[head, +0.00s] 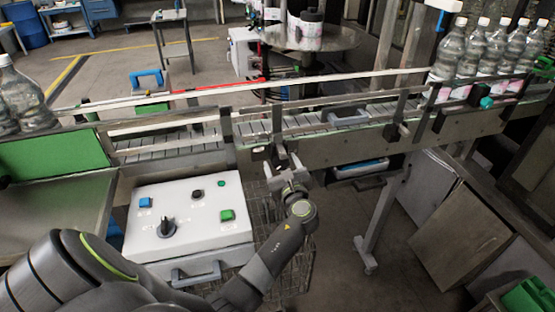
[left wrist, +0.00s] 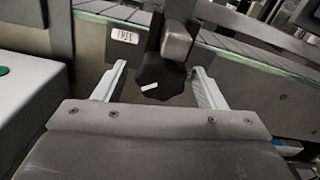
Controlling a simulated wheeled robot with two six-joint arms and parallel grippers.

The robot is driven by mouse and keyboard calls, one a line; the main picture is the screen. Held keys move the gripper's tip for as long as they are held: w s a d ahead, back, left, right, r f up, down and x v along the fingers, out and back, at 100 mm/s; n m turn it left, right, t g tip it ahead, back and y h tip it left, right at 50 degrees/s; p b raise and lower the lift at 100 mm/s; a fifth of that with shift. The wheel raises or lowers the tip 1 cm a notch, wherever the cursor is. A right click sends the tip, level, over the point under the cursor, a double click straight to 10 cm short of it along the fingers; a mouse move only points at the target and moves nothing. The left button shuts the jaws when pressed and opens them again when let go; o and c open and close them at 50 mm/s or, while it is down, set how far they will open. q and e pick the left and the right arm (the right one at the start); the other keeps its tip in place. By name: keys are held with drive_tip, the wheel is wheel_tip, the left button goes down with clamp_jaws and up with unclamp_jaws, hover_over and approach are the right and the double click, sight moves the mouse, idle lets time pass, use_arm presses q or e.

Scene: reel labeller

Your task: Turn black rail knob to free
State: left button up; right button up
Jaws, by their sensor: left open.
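The black rail knob (left wrist: 160,80) shows in the left wrist view, below a grey rail bracket. It has a short white mark on its face. A small white label (left wrist: 125,36), which seems to read FREE, is at its upper left. My left gripper (left wrist: 159,68) is open, with one pale finger on each side of the knob and visible gaps between. In the head view my left gripper (head: 283,160) is at the front side of the conveyor, and the knob is hard to make out there. My right gripper is not in view.
The conveyor (head: 330,148) with its guide rails runs across the scene. Several bottles (head: 480,48) stand on it at the right. A white control box (head: 190,222) with a black rotary switch stands left of my left forearm. A steel table (head: 50,215) is at the left.

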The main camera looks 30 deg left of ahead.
use_arm(q)
drive_tip(key=shift+s+d+r, duration=0.1)
drive_tip(key=shift+d, duration=0.05)
drive_tip(key=shift+c, duration=0.4)
drive_tip(key=c, duration=0.9)
